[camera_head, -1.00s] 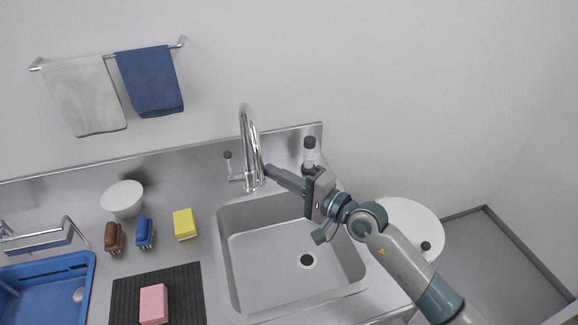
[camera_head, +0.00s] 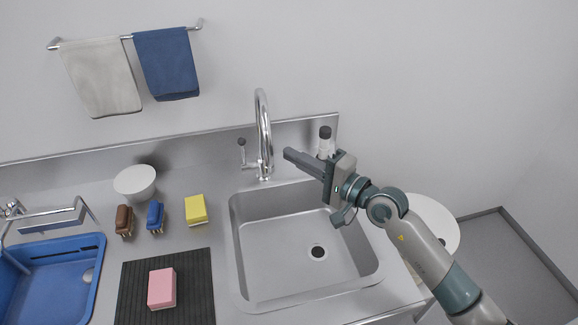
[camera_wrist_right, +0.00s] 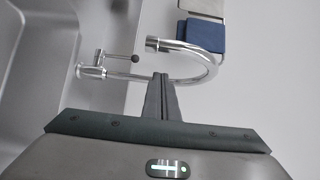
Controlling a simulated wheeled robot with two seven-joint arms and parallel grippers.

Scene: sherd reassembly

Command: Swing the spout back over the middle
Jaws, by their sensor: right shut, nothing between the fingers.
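The chrome spout (camera_head: 263,125) rises in a tall arc from the tap base behind the sink, seen nearly edge-on in the head view. In the right wrist view the curved spout (camera_wrist_right: 208,72) and its open end show beyond my fingers. The tap's side lever (camera_head: 242,149) has a dark knob. My right gripper (camera_head: 288,153) is shut and empty, to the right of the spout and apart from it. In the wrist view its closed fingers (camera_wrist_right: 161,80) overlap the tap, without clear contact. My left gripper is not in view.
The sink basin (camera_head: 250,290) is empty below. A white-bodied bottle with a dark cap (camera_head: 325,133) stands close behind my right gripper. A yellow sponge (camera_head: 196,209), brushes (camera_head: 156,215) and a white bowl (camera_head: 135,182) lie left of the sink.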

